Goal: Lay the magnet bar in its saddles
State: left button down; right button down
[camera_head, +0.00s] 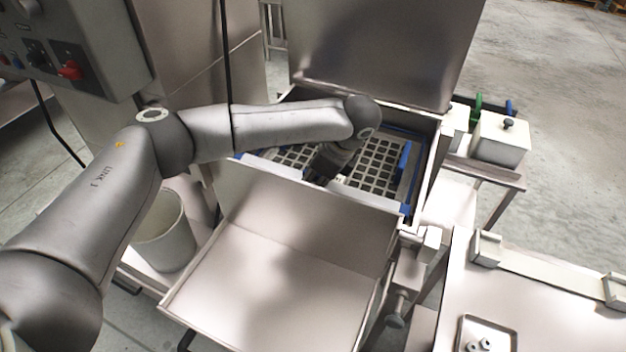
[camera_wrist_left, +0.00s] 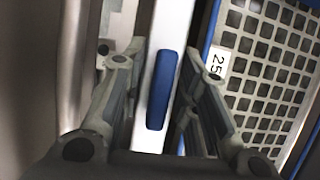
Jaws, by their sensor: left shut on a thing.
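A pale bar with a blue grip, seemingly the magnet bar (camera_wrist_left: 175,25), runs between the fingers of my left gripper (camera_wrist_left: 155,90) in the left wrist view. The gripper is shut on the blue grip. In the head view my left gripper (camera_head: 322,176) is inside the open steel housing, low over the screens. Pale lengths of the bar (camera_head: 366,197) show on both sides of it; the gripper hides the middle. I cannot tell whether the bar's ends touch anything. Saddles are not clearly identifiable. My right gripper is not in view.
Blue-edged grid screens (camera_head: 370,165) lie inside the housing; one has a label reading 25 (camera_wrist_left: 217,62). A raised lid (camera_head: 380,50) stands behind and a bare steel flap (camera_head: 280,260) in front. A bin (camera_head: 163,232) is left. Right is a bench with a small tray (camera_head: 486,322).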

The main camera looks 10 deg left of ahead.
pick_arm(q)
jog(key=f, duration=0.1)
jog(key=s+f, duration=0.1)
jog(key=f, duration=0.1)
jog(key=shift+s+d+f, duration=0.1)
jog(key=shift+s+f, duration=0.1)
jog(key=shift+s, duration=0.15)
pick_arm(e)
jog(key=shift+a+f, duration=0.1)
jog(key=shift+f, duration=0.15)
pick_arm(q)
jog(key=c, duration=1.5)
grip_release()
jog(key=o, duration=0.4)
jog(key=shift+w+d+f+g, duration=0.1)
jog(key=shift+w+f+g, duration=0.2)
jog(key=shift+w, duration=0.35)
jog(key=shift+w+f+g, duration=0.1)
jog(key=shift+w+f, duration=0.3)
jog(key=shift+w, duration=0.2)
jog(key=shift+o, duration=0.2)
jog(key=shift+s+r, duration=0.3)
jog(key=shift+c, duration=0.3)
jog(key=shift+r, duration=0.1)
jog(key=shift+c, duration=0.2)
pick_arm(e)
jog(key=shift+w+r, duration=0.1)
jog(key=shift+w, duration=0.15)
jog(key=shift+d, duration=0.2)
